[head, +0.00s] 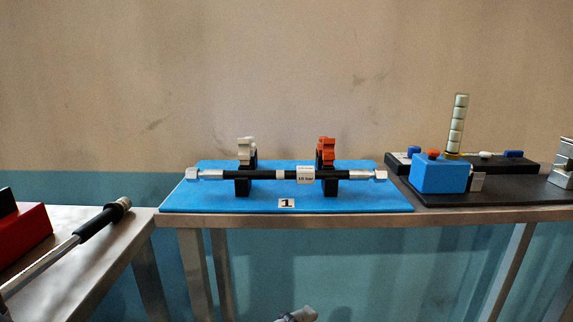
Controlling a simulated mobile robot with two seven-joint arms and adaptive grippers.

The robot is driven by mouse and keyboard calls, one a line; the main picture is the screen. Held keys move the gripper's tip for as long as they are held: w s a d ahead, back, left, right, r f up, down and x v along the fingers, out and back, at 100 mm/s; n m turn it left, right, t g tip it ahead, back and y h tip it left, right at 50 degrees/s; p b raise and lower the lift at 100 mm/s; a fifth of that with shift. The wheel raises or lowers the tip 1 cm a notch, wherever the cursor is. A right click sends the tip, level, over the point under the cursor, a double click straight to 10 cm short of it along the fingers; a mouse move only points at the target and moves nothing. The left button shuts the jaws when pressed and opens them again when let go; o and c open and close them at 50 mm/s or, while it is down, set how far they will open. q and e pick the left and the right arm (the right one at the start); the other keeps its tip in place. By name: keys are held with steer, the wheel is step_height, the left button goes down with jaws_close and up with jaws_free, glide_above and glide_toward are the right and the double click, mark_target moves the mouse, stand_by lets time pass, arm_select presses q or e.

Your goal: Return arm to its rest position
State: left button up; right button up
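Neither of my grippers can be made out in the head view. A small grey and dark part shows at the bottom edge, right of the middle; it may be mine, but too little of it shows to tell which part. No arm reaches over the tables. A black bar with silver hex ends (270,174) lies across two black holders on a blue board (220,202) marked 1. One holder has a white clamp (246,152) and the other an orange-red clamp (326,151); both clamps stand upright behind the bar.
A long tool with a black grip (100,222) and a red box (22,237) lie on the left table (75,275). A blue box with a red button (440,174) stands on a black board (510,190) at right, before a light stacked column (458,125). The space before the tables looks clear.

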arm_select(q)
steer(key=s+a+f+m+g+y+p, duration=0.35)
steer(key=s+f+g, duration=0.35)
steer(key=s+f, duration=0.8)
steer(key=s+a+f+m+g+y+p, duration=0.1)
steer(key=s+a+m+g+y+p, duration=0.1)
steer(key=s+a, duration=0.7)
steer(key=s+a+f+m+g+y+p, duration=0.2)
steer(key=s+a+m+g+y, duration=0.1)
steer(key=s+a, duration=0.7)
steer(key=shift+a+f+y, duration=0.3)
steer(key=shift+y, duration=0.35)
arm_select(e)
steer(key=w+r+t, duration=0.3)
steer(key=w+r, duration=0.5)
steer(key=r, duration=0.1)
steer(key=shift+w+r, duration=0.3)
steer(key=shift+w, duration=0.1)
